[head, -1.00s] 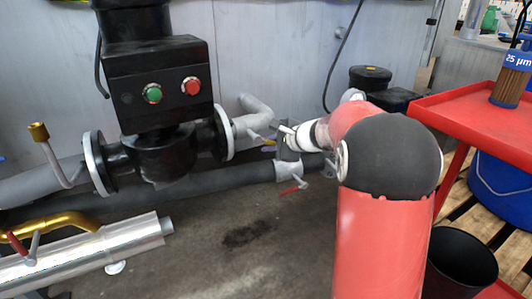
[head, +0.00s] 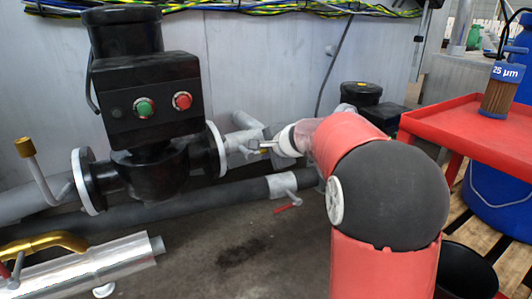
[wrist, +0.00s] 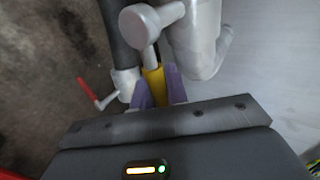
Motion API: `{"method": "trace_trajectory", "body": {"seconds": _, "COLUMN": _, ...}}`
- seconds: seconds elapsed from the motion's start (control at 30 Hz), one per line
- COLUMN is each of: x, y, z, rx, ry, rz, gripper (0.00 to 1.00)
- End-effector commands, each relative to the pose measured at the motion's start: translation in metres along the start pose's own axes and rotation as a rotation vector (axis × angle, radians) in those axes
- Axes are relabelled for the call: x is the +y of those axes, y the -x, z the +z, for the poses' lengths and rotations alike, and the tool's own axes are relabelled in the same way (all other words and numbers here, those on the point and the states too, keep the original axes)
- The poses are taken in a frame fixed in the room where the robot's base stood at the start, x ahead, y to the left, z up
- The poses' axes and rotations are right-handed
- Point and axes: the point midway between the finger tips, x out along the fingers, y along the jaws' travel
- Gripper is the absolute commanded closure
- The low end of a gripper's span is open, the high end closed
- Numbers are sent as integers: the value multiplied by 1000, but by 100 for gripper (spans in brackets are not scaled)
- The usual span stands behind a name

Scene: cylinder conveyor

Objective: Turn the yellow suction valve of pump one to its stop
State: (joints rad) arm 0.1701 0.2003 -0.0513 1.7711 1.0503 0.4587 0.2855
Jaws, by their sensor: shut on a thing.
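The yellow valve lever (wrist: 154,82) shows in the wrist view, running down from a grey valve body (wrist: 140,24) on the pipe. My gripper (wrist: 158,92) has its two purple fingers closed on either side of the lever. In the head view my gripper (head: 266,148) is at the pale pipe right of the black pump (head: 150,165), and the lever is mostly hidden there. The far end of the lever is hidden by the fingers and gripper body.
A red-handled valve (head: 288,206) sits on the lower dark pipe, and its red lever also shows in the wrist view (wrist: 87,91). A silver pipe with a gold bend (head: 45,243) lies at lower left. A red cart (head: 470,125) stands at right.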

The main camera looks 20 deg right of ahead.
Motion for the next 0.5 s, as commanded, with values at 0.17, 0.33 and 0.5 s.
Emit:
{"method": "trace_trajectory", "body": {"seconds": 0.17, "x": -1, "y": 1, "z": -1, "rx": 5, "ry": 6, "rz": -1, "gripper": 100}}
{"method": "trace_trajectory", "body": {"seconds": 0.33, "x": -1, "y": 1, "z": -1, "rx": 4, "ry": 6, "rz": -2, "gripper": 81}}
{"method": "trace_trajectory", "body": {"seconds": 0.5, "x": -1, "y": 1, "z": -1, "rx": 3, "ry": 5, "rz": -2, "gripper": 63}}
